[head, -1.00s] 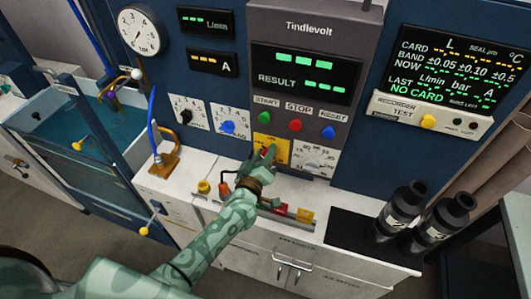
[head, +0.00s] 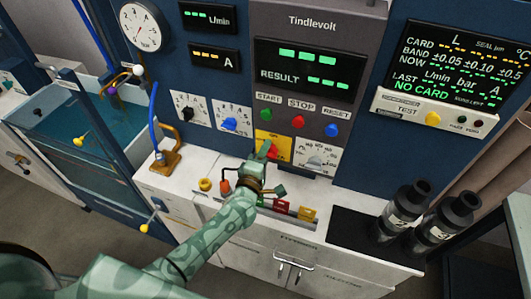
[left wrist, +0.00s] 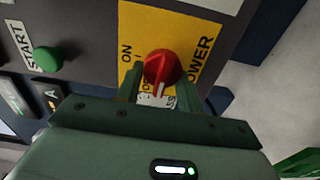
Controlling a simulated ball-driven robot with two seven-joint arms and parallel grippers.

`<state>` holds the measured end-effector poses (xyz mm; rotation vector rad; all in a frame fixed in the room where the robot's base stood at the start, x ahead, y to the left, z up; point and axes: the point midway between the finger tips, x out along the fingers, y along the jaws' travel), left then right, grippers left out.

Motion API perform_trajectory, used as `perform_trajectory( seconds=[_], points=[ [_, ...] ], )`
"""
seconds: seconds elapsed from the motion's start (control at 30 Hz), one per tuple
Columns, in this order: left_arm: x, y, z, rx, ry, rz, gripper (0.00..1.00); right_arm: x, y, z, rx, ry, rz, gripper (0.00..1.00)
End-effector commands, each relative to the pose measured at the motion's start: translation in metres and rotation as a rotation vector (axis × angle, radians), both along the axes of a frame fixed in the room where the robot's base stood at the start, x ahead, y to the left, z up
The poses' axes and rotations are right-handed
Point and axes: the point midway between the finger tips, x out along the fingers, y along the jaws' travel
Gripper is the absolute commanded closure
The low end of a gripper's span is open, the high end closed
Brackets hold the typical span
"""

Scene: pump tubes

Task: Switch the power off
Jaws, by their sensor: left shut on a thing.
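The power switch is a red rotary knob (left wrist: 163,68) on a yellow plate (left wrist: 192,30) marked ON and POWER, in the left wrist view. My left gripper (left wrist: 159,84) is shut on the knob, one finger on each side. The knob's pale mark points down the picture, towards the gripper, beside small lettering that is partly hidden. In the head view my left gripper (head: 266,154) reaches the yellow plate (head: 262,138) below the START button and covers much of the knob. My right gripper is not in view.
Green START (head: 268,115), red STOP (head: 297,121) and blue RESET (head: 331,130) buttons sit just above. A grey dial (head: 316,158) is close on the right. The white counter (head: 190,178) below carries small coloured blocks. Two dark cylinders (head: 405,208) stand at the right.

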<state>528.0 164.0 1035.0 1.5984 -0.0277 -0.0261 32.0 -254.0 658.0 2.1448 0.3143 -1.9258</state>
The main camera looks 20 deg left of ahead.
Motion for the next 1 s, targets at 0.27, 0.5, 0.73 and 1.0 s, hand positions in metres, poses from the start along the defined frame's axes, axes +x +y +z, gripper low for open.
perform_trajectory(
  seconds=[0.27,0.5,0.73,1.0],
  points=[
    [-0.0007,0.0003,-0.002,-0.043,0.004,0.0,0.85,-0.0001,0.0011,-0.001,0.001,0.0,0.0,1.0],
    [-0.0007,0.0001,-0.0021,-0.045,0.005,0.0,0.85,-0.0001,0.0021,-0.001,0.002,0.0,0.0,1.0],
    [-0.0007,0.0001,-0.002,-0.044,0.004,0.0,0.41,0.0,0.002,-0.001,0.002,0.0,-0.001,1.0],
    [-0.0015,0.0,-0.0012,-0.043,0.003,0.0,0.41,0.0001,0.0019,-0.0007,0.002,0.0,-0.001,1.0]
  ],
)
